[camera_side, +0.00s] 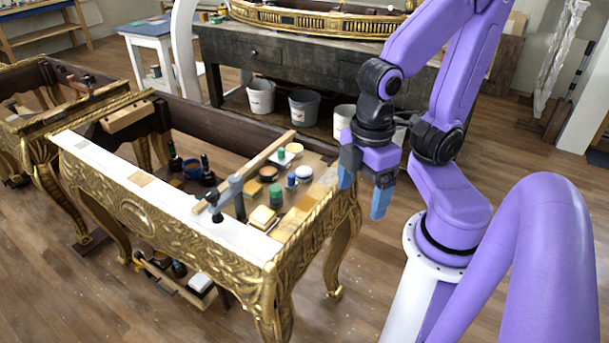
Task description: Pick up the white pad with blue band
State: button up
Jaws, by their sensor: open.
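The white pad with blue band (303,173) looks like a small round piece with a white top and a bluish side. It lies on the board inside the gilt console, near its right end, beside a small blue-capped bottle (291,181). My gripper (364,187) is open and empty, with its blue fingertips pointing down. It is to the right of the pad in the picture, apart from it, around the console's right edge. Its exact height above the console is hard to tell.
A wooden bar (245,170) with a clamp (229,196) crosses the console left of the pad. Dark bottles (208,172) stand farther left. The gilt frame (190,235) forms a raised edge.

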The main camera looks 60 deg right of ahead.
jog(key=w+m, duration=0.8)
jog(key=w, duration=0.2)
jog(key=m, duration=2.3)
send_over(304, 170)
notch_tip(304, 170, down, 8)
notch_tip(304, 170, down, 10)
jog(key=shift+s+a+f, duration=0.1)
jog(key=shift+s+f, duration=0.05)
jog(key=shift+f, duration=0.05)
jog(key=shift+w+d+f, duration=0.1)
jog(key=shift+w+f, duration=0.05)
jog(key=shift+f, duration=1.4)
jog(key=shift+w+d+f, duration=0.1)
jog(key=shift+f, duration=1.45)
